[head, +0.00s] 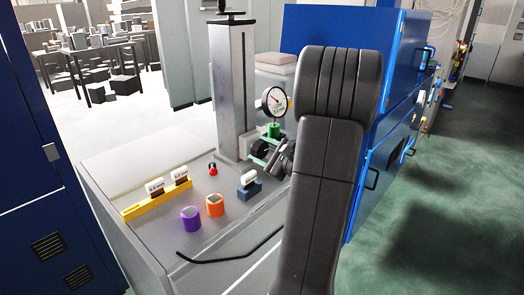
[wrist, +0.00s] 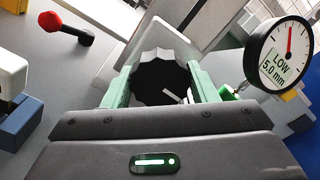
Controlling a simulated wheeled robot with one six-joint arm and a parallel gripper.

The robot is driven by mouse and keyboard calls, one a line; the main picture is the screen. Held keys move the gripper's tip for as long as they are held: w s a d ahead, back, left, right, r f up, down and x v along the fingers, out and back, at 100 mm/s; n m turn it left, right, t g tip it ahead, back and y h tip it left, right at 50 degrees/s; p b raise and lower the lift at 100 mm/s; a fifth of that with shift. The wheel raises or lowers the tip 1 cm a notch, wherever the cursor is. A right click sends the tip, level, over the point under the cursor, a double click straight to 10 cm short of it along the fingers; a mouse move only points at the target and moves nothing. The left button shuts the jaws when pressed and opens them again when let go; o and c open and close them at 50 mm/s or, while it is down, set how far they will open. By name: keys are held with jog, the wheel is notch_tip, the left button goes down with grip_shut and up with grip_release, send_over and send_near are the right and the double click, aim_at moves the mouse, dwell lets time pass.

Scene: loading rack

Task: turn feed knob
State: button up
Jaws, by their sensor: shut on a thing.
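The feed knob (wrist: 160,78) is black with a scalloped rim and a white mark on its face. It also shows in the head view (head: 264,147), at the lower right of the grey column, partly hidden by my gripper. My gripper (wrist: 158,74) has green fingers, one on each side of the knob, and is shut on it. In the head view my gripper (head: 266,150) is at the knob, with my dark arm coming in from the right. A round dial gauge (wrist: 280,55) beside the knob reads "LOW 5.0 mm", with a red needle pointing about up.
A grey column (head: 232,90) stands on the bench (head: 150,235). On the bench are a yellow rack (head: 150,204) with two white tags, a blue block (head: 249,190) with a tag, a purple cup (head: 190,219), an orange cup (head: 214,206) and a red-tipped lever (wrist: 62,27).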

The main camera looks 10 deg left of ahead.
jog(key=m+p, duration=0.2)
jog(key=m, duration=0.3)
jog(key=shift+r, duration=0.15)
jog(key=m+p, duration=0.3)
jog(key=m, duration=0.1)
jog(key=shift+m, duration=0.4)
jog(key=o, duration=1)
jog(key=b+v, duration=0.3)
jog(key=v, duration=1)
jog(key=shift+s+d, duration=0.25)
jog(key=shift+d, duration=0.1)
